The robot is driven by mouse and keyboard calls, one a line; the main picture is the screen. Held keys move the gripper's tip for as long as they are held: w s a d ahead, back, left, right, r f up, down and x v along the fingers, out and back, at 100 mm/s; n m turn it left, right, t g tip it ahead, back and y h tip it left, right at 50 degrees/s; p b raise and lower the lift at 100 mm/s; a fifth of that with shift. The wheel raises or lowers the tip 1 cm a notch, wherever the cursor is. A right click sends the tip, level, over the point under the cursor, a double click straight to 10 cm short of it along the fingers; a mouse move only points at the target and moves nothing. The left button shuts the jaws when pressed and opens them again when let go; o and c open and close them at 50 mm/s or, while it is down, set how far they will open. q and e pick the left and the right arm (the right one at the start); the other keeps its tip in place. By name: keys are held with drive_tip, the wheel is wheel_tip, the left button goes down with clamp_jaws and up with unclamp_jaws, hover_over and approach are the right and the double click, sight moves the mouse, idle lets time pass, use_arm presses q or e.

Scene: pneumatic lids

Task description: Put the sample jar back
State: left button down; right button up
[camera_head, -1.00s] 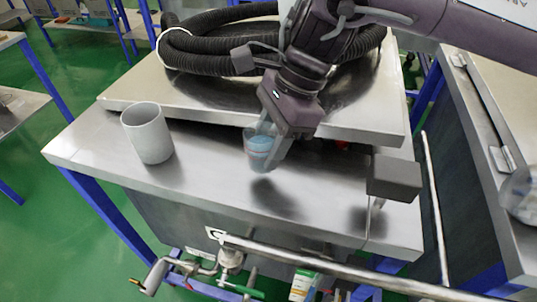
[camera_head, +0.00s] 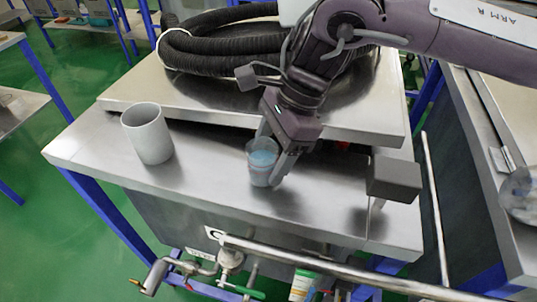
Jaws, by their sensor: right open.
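The sample jar (camera_head: 262,165) is a small clear cup with blue contents. It stands upright on the steel bench top (camera_head: 205,185), near the middle. My right gripper (camera_head: 272,158) is open, with its fingers around the jar's upper part. I cannot tell whether a finger touches it. My left gripper is not in view.
A grey mug-like cup (camera_head: 148,135) stands to the left on the bench top. Behind, a raised steel lid (camera_head: 350,115) carries a coiled black hose (camera_head: 215,65). A grey block (camera_head: 393,178) sits at the right, and a metal rail (camera_head: 330,263) runs along the front.

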drive_tip(key=p+v, duration=0.1)
drive_tip(key=v, duration=1)
drive_tip(key=shift+r, duration=0.1)
